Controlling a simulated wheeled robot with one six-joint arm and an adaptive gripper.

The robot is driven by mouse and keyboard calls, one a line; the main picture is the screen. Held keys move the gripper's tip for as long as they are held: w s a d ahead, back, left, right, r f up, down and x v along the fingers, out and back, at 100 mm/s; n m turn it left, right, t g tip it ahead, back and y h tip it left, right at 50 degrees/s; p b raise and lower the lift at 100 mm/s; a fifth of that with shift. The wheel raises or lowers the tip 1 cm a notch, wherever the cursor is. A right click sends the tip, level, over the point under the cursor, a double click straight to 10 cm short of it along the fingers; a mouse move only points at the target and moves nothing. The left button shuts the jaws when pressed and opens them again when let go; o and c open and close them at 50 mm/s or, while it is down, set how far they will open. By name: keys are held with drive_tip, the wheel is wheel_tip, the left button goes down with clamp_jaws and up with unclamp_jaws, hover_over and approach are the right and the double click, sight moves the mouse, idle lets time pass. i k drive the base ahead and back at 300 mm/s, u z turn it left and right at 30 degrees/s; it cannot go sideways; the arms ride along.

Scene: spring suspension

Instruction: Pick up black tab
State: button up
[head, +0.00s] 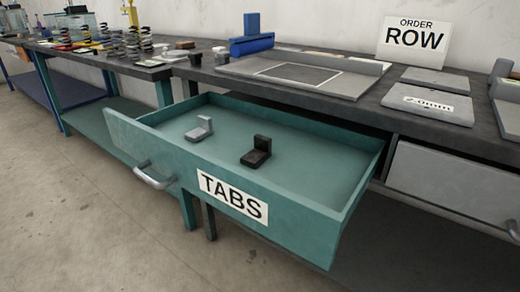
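The black tab (257,152) is a small L-shaped piece with an upright part and a flat foot. It lies inside the open teal drawer (270,190), near the middle of its floor. A grey tab (200,129) of similar shape lies in the same drawer, to the left of the black one and apart from it. The drawer is pulled out under the bench and carries a white TABS label (232,197) and a metal handle (154,177). My gripper is not in view.
The dark bench top (440,110) above the drawer holds a grey tray (305,75), a blue block (251,45), flat grey plates (432,107) and an ORDER ROW sign (415,40). Springs (140,45) stand on the bench at left. The floor (80,220) in front is clear.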

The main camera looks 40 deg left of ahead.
sight(262, 152)
drive_tip(key=u, duration=0.8)
drive_tip(key=k, duration=0.65)
drive_tip(key=z, duration=0.05)
drive_tip(key=i, duration=1)
